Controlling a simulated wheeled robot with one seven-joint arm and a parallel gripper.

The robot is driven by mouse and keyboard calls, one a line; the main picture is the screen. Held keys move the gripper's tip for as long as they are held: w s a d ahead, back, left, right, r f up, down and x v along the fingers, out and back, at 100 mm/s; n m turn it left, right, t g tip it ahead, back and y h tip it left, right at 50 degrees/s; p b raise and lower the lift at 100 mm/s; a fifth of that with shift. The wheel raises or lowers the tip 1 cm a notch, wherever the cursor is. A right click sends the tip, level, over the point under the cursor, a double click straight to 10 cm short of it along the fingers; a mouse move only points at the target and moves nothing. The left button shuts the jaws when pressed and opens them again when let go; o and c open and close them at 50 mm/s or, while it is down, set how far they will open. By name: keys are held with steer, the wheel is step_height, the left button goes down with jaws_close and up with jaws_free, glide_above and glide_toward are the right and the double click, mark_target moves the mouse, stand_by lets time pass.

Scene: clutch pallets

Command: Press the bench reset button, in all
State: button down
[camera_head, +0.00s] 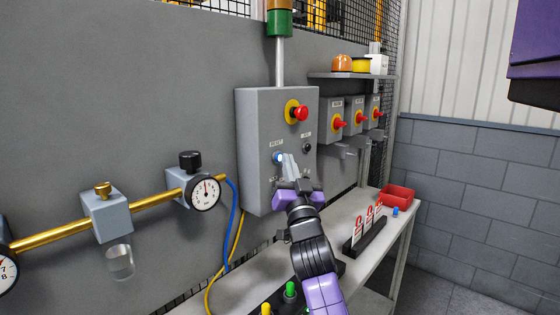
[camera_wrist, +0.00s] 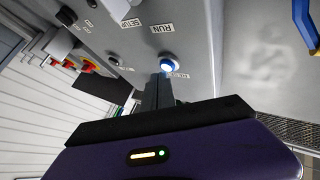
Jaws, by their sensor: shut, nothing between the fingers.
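The blue button (camera_head: 278,158) with a pale centre sits on the front of a grey control box (camera_head: 252,115), under a label that appears to read RESET. It also shows in the wrist view (camera_wrist: 168,63), just beyond my fingertips. My gripper (camera_head: 287,158) is shut and empty, its tips right beside the button and pointed at the panel. In the wrist view my fingertips (camera_wrist: 162,77) overlap the button's near edge. I cannot tell whether they touch it or whether it is pushed in.
A red stop button (camera_head: 299,113) is above and a black knob (camera_head: 307,147) to the right on the box. Red-handled switches (camera_head: 337,122) are further right. A bench (camera_head: 340,222) below holds a rack of red padlocks (camera_head: 368,228) and a red bin (camera_head: 397,196).

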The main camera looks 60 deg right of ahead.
steer(key=shift+w+d+b, duration=0.1)
steer(key=shift+w+b, duration=0.3)
steer(key=shift+w, duration=0.05)
stand_by(0.7)
steer(key=shift+s, duration=0.1)
steer(key=shift+s+a+p, duration=0.2)
steer(key=shift+s+p, duration=0.3)
steer(key=shift+s, duration=0.3)
steer(key=shift+s+a+p, duration=0.2)
steer(key=shift+s+p, duration=0.4)
steer(key=shift+s, duration=0.2)
steer(key=shift+s+a+p, duration=0.15)
steer(key=shift+s+p, duration=0.4)
steer(key=shift+s, duration=0.3)
steer(key=shift+s+a+p, duration=0.2)
steer(key=shift+s+p, duration=0.4)
steer(key=shift+s, duration=0.2)
